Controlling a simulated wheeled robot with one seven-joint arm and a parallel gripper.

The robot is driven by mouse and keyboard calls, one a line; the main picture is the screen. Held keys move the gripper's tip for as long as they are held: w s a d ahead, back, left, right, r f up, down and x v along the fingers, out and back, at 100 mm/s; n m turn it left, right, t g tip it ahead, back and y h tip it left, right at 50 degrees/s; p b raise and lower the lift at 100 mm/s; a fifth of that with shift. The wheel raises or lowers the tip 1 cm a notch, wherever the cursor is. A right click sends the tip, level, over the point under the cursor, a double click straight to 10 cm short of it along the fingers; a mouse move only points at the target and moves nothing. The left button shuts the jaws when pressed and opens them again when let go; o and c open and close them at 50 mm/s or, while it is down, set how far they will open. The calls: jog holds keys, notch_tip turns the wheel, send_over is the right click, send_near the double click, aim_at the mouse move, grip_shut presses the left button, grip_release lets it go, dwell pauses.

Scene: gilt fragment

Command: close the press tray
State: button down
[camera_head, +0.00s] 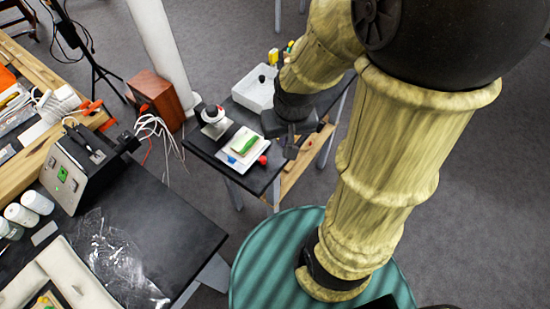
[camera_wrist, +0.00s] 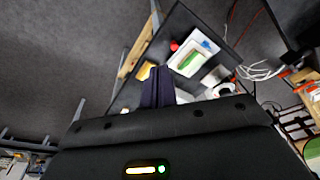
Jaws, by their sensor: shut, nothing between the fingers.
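A white tray (camera_head: 232,158), which looks like the press tray, lies on a small black table. A green block (camera_head: 248,144) is on it, and a red knob (camera_head: 262,160) is at its right side. A white device with a red and black top (camera_head: 214,119), perhaps the press, stands behind it to the left. The tray (camera_wrist: 209,43) also shows in the wrist view, beyond the fingertips. My gripper (camera_head: 291,151) is shut and empty, just right of the tray and apart from it. Its dark fingers (camera_wrist: 158,88) are together in the wrist view. Whether the tray is open is unclear.
A large bench with a dark top (camera_head: 190,236) stands at left, with a grey box (camera_head: 82,170) and bottles. White cables hang left of the small table. Grey floor is open at right.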

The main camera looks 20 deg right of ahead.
jog(key=w+d+f+m+t+y+b, duration=0.1)
jog(key=d+f+m+y+b, duration=0.3)
jog(key=f+m, duration=0.4)
jog(key=w+d+f+m+y+b, duration=0.3)
jog(key=d+f+m, duration=0.3)
jog(key=m, duration=0.8)
notch_tip(320, 180, down, 3)
jog(key=shift+d+r+t+y+b, duration=0.2)
jog(key=shift+d+t+y+b, duration=0.15)
jog(key=shift+b, duration=0.55)
jog(key=shift+a, duration=0.1)
send_near(266, 162)
jog(key=x, duration=0.6)
jog(key=shift+d+f, duration=0.25)
jog(key=shift+f, duration=0.15)
jog(key=shift+w, duration=0.1)
